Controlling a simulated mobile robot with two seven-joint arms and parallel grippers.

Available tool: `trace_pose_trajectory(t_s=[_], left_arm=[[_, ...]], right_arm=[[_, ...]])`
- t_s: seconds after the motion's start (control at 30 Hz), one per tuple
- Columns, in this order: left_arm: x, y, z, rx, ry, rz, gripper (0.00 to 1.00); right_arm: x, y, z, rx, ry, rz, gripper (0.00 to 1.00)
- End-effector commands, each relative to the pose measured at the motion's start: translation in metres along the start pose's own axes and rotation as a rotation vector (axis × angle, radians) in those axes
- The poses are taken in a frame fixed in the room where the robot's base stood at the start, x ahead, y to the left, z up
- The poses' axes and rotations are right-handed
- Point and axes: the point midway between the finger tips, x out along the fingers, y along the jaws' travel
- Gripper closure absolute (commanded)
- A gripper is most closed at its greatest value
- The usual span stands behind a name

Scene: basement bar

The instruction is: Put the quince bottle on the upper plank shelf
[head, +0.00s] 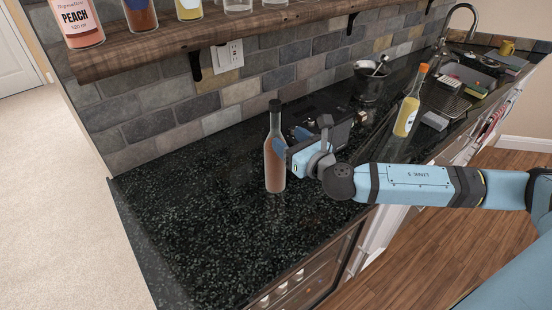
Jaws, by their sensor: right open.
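A tall bottle (275,160) with orange-brown contents and a black cap stands upright on the black speckled counter. Its label is not readable from here, so I cannot tell whether it is the quince bottle. My right gripper (287,146) is open at this bottle's right side; I cannot tell whether it touches. A yellow bottle (407,115) with an orange cap stands farther right on the counter, its label also unreadable. A wooden plank shelf (165,50) runs along the wall above; its upper part is cut off. My left gripper is out of view.
On the shelf stand a bottle labelled Peach (80,24), other bottles and clear glasses. Black brackets hang below it. A dark bucket (371,82), a sink (455,88) and small items lie farther right. The counter (190,190) left of the nearer bottle is clear.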

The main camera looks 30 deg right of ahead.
Motion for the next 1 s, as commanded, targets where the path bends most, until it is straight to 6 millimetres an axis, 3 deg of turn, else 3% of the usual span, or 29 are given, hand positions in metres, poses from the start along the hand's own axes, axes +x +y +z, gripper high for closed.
trace_pose_trajectory(t_s=[0.1, 0.33, 0.6, 0.9, 0.93, 1.0], left_arm=[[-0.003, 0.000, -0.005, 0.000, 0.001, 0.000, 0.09], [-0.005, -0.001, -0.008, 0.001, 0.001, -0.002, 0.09], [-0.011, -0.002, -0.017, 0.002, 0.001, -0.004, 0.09], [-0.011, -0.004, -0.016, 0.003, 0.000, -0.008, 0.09], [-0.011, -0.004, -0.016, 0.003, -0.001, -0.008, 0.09], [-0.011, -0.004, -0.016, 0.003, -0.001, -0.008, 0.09]], right_arm=[[0.019, 0.000, 0.002, -0.001, -0.003, -0.001, 0.38], [0.035, 0.000, 0.003, -0.001, -0.002, -0.001, 0.38], [0.074, -0.002, 0.003, 0.000, -0.001, -0.001, 0.38], [0.080, -0.002, 0.002, -0.001, 0.000, -0.001, 0.38], [0.080, -0.002, 0.002, -0.001, 0.000, -0.001, 0.40], [0.080, -0.002, 0.002, -0.001, 0.000, -0.001, 0.56]])
